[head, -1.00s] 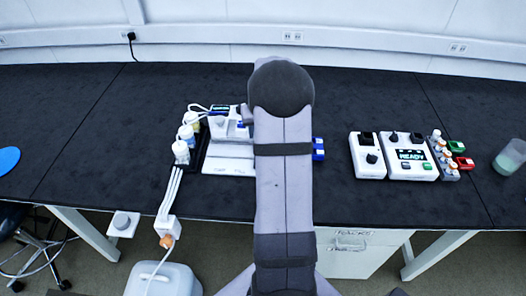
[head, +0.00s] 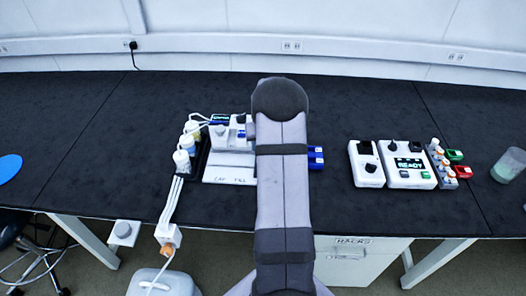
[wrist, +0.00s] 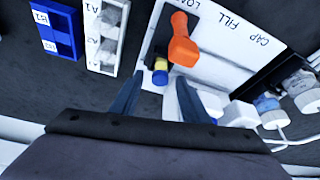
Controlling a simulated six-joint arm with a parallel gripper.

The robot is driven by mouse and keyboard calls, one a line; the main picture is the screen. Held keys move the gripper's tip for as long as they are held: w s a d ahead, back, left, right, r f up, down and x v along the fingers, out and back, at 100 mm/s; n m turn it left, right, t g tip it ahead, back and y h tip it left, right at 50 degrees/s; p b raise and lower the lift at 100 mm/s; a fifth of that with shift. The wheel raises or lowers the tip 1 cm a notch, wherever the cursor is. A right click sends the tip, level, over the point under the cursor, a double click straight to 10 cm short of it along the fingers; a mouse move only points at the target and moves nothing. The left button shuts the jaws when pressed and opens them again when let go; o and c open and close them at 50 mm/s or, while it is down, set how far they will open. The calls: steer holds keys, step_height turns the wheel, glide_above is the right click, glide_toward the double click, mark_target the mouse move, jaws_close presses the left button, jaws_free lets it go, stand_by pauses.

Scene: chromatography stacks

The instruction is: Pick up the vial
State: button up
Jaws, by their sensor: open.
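A small yellow-and-blue cylinder (wrist: 160,72), which looks like the vial, shows in the wrist view at the white station (wrist: 222,62). It lies in the gap between my gripper's fingers in the picture. My gripper (wrist: 158,92) is open with nothing held, its two dark fingers spread. I cannot tell how far above the cylinder the fingertips are. In the head view my arm covers my gripper and part of the station (head: 230,172).
An orange handle (wrist: 183,47) rises close beside the cylinder. A white rack (wrist: 101,55) and a blue rack (wrist: 57,42) lie left. White-capped bottles (wrist: 300,90) with tubing stand right. In the head view, two white devices (head: 368,178) and a small vial rack (head: 441,175) stand right.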

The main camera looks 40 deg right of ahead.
steer(key=shift+p+x, duration=0.3)
steer(key=shift+x, duration=1.1)
jaws_close()
